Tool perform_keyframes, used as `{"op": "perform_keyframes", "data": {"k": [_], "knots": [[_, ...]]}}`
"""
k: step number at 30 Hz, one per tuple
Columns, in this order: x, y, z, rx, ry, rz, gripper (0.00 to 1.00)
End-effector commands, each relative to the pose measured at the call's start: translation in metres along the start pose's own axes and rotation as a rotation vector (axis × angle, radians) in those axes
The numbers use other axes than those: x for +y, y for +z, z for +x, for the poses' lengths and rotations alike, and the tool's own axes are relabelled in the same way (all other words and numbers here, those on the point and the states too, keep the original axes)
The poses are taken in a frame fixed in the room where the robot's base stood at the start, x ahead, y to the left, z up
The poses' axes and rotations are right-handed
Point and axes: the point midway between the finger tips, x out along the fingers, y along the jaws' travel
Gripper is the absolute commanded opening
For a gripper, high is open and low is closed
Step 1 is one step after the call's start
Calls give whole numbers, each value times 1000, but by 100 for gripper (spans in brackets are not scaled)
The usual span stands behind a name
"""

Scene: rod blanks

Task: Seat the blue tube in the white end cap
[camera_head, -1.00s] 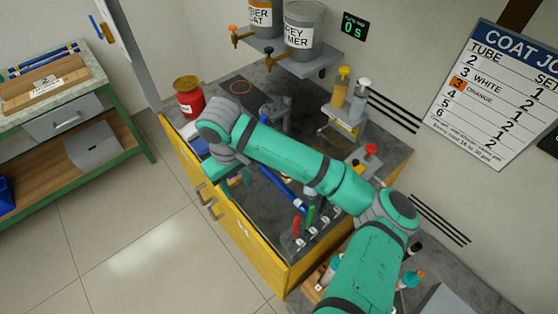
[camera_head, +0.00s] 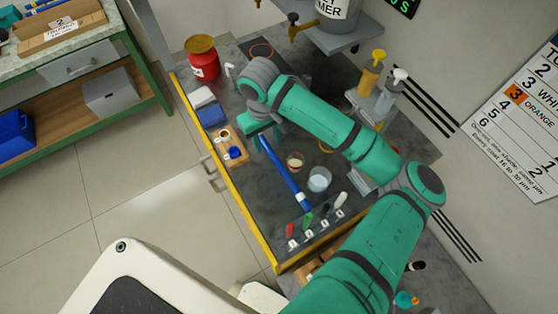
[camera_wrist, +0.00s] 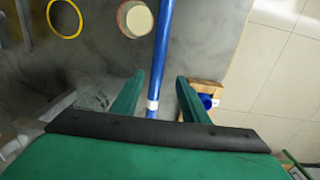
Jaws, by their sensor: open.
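The blue tube (camera_head: 285,175) lies slantwise on the dark bench top. In the wrist view the tube (camera_wrist: 163,45) runs down between the fingers, with a white band near its end. My gripper (camera_head: 262,132) is over the tube's far end. In the wrist view its fingers (camera_wrist: 160,95) are open, one on each side of the tube, apart from it. A wooden block (camera_head: 238,158) left of the tube bears a pale round piece (camera_head: 225,134) and a blue ring (camera_head: 234,153). I cannot tell for sure whether the pale piece is the white end cap.
A small orange-rimmed dish (camera_head: 295,160) and a clear cup (camera_head: 319,179) stand right of the tube. Red, green, black and white items lie by labels at the near edge. A red pot (camera_head: 204,63) and pump bottles (camera_head: 372,72) stand farther back.

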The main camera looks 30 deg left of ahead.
Motion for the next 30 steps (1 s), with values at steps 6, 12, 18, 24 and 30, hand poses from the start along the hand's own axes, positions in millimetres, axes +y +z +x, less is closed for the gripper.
{"op": "perform_keyframes", "data": {"k": [6,12,18,24,30], "knots": [[5,-2,19,-1,1,2,41],[8,-5,45,-1,0,5,41],[8,-5,54,0,0,4,41],[8,-5,54,1,0,3,31],[8,-5,54,1,0,3,0]]}}
